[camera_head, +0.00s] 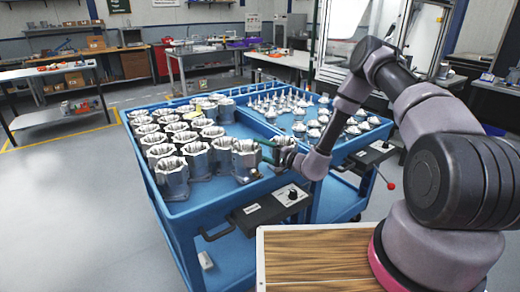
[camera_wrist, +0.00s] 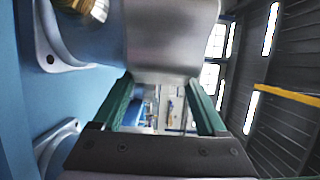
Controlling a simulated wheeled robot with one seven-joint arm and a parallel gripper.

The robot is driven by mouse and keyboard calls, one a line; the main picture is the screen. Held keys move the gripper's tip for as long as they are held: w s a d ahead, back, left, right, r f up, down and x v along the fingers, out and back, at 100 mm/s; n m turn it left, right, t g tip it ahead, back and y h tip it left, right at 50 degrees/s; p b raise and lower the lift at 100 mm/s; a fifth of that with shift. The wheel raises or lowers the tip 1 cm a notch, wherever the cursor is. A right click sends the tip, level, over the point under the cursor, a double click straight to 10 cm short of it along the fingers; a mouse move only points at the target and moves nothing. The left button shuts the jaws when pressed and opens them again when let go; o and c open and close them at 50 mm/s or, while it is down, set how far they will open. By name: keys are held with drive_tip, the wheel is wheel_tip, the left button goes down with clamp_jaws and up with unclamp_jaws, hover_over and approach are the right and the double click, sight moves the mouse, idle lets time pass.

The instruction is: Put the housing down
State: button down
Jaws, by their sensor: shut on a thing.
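My gripper (camera_head: 270,152) reaches in from the right over the front part of the blue cart's left tray (camera_head: 203,203). It is shut on a silver housing (camera_head: 245,163), which stands upright at the front right of a group of similar housings. In the wrist view the green fingers (camera_wrist: 160,100) lie on either side of the housing's smooth metal wall (camera_wrist: 175,45). A flange with a bolt hole shows beside the blue surface at the left. The housing's base is low, close to the tray floor; I cannot tell whether it touches.
Several housings (camera_head: 171,175) fill the tray to the left and behind. A divider separates the right tray, which holds several smaller metal parts (camera_head: 312,132). A black control box (camera_head: 275,205) is on the cart's front edge. A wooden top (camera_head: 320,258) lies nearer me.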

drive_tip(key=shift+f, duration=0.2)
unclamp_jaws()
drive_tip(key=r+v, duration=0.1)
drive_tip(key=v, duration=1.1)
drive_tip(key=s+a+r+n+g+h, duration=0.1)
drive_tip(key=s+r+n+g, duration=0.4)
drive_tip(key=r, duration=0.7)
drive_tip(key=s+a+r+n+g+h, duration=0.1)
drive_tip(key=s+r+n+g, duration=0.1)
drive_tip(key=s+r+g, duration=0.75)
drive_tip(key=s+d+r+m+t+h, duration=0.2)
drive_tip(key=s+d+r+t+h, duration=0.3)
drive_tip(key=r, duration=0.5)
drive_tip(key=s+d+r+m+t+h, duration=0.2)
drive_tip(key=s+d+r+t+h, duration=0.3)
drive_tip(key=d+r, duration=0.4)
drive_tip(key=shift+s+d+r+t+h, duration=0.35)
drive_tip(key=shift+s+d+t, duration=0.2)
drive_tip(key=shift+d, duration=0.2)
